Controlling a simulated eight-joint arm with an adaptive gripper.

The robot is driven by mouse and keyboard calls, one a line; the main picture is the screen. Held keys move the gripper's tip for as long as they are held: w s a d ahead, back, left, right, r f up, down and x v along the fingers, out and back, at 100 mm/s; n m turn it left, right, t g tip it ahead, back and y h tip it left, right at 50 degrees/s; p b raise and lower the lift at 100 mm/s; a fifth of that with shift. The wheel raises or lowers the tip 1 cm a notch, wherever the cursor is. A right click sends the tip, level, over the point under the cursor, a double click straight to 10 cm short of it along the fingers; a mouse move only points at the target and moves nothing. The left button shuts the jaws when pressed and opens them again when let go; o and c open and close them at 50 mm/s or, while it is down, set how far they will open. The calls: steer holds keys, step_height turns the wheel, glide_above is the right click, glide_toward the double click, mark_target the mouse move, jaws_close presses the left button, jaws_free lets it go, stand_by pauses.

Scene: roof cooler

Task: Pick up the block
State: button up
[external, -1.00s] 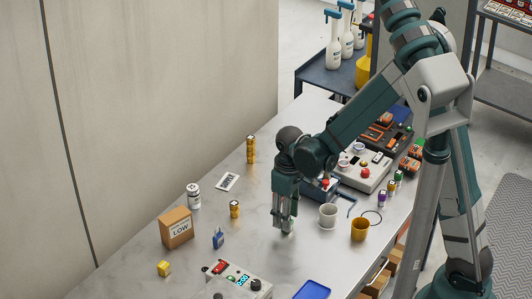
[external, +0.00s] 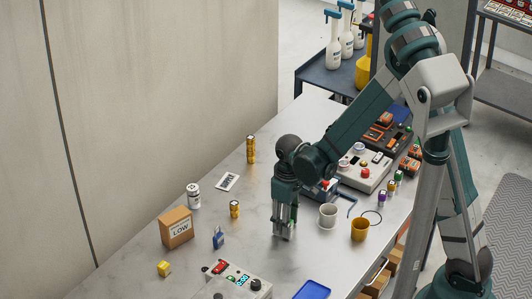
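My gripper (external: 284,236) points straight down, low over the middle of the grey table (external: 262,250). Its fingers are close to the tabletop, and I cannot tell whether they are open or shut. Anything small between the fingertips is hidden at this size. A small yellow block (external: 164,268) with a pale marking lies on the table at the lower left, well apart from my gripper. I cannot tell for sure which thing is the task's block.
A blue padlock (external: 218,238), a cardboard box (external: 176,227) and batteries (external: 235,209) are left. A control box (external: 238,281) and blue tray (external: 312,290) are in front.

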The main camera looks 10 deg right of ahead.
steer(key=c, duration=0.9)
steer(key=shift+o, duration=0.2)
steer(key=shift+r, duration=0.2)
steer(key=shift+r+p, duration=0.35)
steer(key=shift+r, duration=4.45)
